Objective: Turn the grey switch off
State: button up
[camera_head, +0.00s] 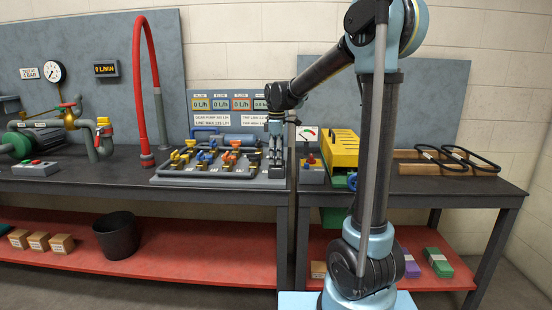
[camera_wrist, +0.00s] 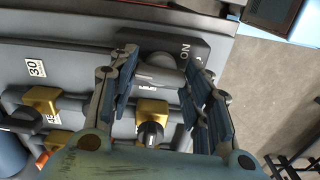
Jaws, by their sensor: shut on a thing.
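The grey switch (camera_wrist: 160,72) shows in the wrist view as a rounded grey knob on a dark grey box (camera_wrist: 212,46) with a white "ON" mark to its right. My gripper (camera_wrist: 158,80) has one finger on each side of the knob and is shut on it. In the head view my gripper (camera_head: 277,158) reaches down to the right end of the valve board (camera_head: 220,181) on the bench. There the fingers largely hide the switch. An "OFF" mark cannot be made out.
In the head view a grey box with a red knob (camera_head: 311,172) and a yellow case (camera_head: 340,149) stand to the right, across a gap between benches.

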jog(key=shift+w+d+n, duration=0.1)
jog(key=shift+n, duration=0.5)
jog(key=o, duration=1.1)
jog(key=shift+c, duration=0.2)
jog(key=shift+r, duration=0.1)
notch_tip(320, 180, up, 12)
